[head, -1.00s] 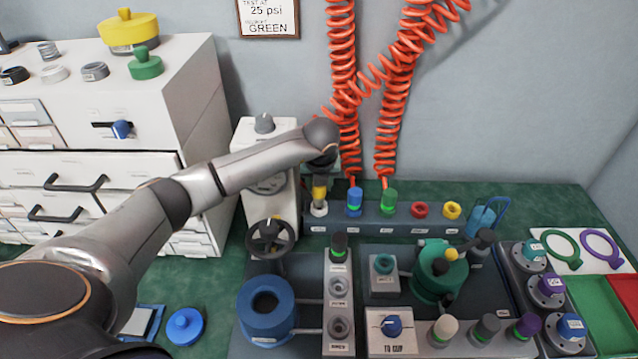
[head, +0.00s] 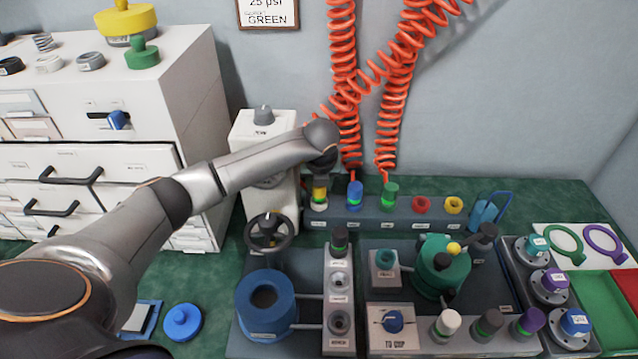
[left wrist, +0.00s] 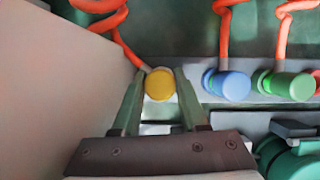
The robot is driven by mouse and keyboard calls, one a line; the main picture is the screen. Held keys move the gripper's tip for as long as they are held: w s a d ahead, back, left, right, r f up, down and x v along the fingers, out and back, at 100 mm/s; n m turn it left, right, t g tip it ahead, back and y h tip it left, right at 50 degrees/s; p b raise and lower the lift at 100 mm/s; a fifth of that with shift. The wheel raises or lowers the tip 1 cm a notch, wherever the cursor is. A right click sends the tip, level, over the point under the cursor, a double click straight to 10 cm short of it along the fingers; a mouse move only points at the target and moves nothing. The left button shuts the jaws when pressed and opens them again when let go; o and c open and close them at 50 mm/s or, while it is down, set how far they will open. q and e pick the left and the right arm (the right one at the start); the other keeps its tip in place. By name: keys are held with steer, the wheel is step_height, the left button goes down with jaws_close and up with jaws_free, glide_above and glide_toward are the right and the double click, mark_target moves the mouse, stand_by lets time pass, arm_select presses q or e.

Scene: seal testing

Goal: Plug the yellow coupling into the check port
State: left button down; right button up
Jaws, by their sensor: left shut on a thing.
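The yellow coupling (head: 319,188) stands upright at the left end of the grey rack along the back wall. A pale collar (head: 319,206) shows directly below it; I cannot tell whether the coupling is fully seated there. My left gripper (head: 320,174) is shut on the coupling from above. In the left wrist view, the yellow coupling (left wrist: 159,84) sits between the two fingers.
Blue (head: 355,196) and green (head: 390,196) couplings with orange coiled hoses stand right of the yellow one. A handwheel (head: 269,232), blue ring (head: 265,303) and green vessel (head: 441,268) flank the strip. A white cabinet (head: 190,110) stands left.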

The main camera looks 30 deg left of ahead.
arm_select(q)
steer(key=shift+f, duration=0.15)
steer(key=shift+c, duration=1.8)
jaws_free()
steer(key=v, duration=0.2)
steer(key=shift+r+p, duration=0.35)
steer(key=shift+r, duration=0.1)
steer(key=p+v, duration=0.1)
steer(key=v, duration=0.9)
steer(key=shift+f, duration=0.1)
